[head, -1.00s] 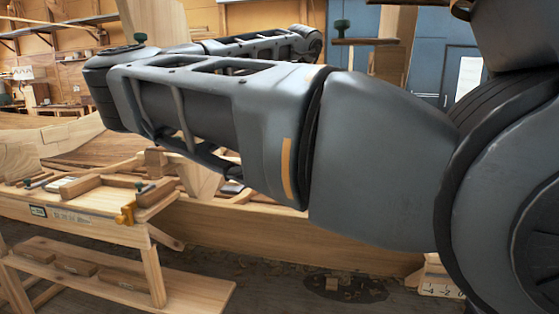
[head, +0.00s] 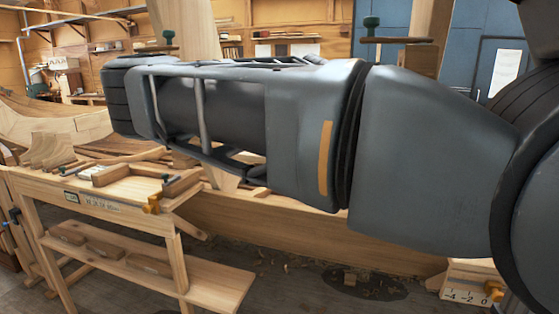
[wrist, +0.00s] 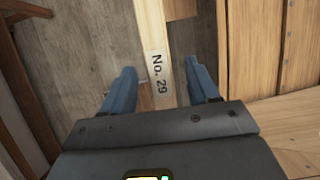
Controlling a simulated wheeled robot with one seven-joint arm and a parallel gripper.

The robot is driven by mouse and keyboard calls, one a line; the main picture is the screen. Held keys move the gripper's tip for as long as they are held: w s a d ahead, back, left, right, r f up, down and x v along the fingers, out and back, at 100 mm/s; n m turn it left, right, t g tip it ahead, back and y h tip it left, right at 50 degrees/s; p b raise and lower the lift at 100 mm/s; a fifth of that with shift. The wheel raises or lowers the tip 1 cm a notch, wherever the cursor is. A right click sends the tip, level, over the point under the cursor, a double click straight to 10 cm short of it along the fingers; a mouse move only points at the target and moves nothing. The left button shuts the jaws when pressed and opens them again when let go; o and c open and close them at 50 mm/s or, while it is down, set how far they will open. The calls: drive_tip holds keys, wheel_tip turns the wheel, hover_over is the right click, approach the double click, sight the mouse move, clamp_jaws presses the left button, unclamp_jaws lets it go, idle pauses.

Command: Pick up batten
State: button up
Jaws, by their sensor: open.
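A pale wooden batten (wrist: 153,35) with a white "No. 29" label (wrist: 159,77) runs down from the top edge in the wrist view. Its labelled end shows between the two blue fingers of my gripper (wrist: 162,76). The fingers are apart, with a gap on each side of the batten, and they do not touch it in the picture. I cannot tell how far below the fingertips it lies. In the head view my arm crosses the middle, and neither my gripper nor the batten can be made out.
Hull planking (head: 300,232) runs behind my arm. A box marked with numbers (head: 468,285) stands at lower right. Planks (wrist: 255,50) lie right of the batten.

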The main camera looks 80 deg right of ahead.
clamp_jaws()
idle(0.3)
drive_tip(key=shift+r, duration=0.15)
drive_tip(key=shift+w+a+r+b, duration=0.1)
drive_tip(key=shift+a+r+b, duration=0.1)
drive_tip(key=shift+b, duration=0.2)
wheel_tip(320, 180, up, 10)
drive_tip(key=r, duration=0.1)
drive_tip(key=w+a+b, duration=0.2)
drive_tip(key=a, duration=0.7)
drive_tip(key=w+a+b, duration=0.2)
drive_tip(key=a, duration=0.8)
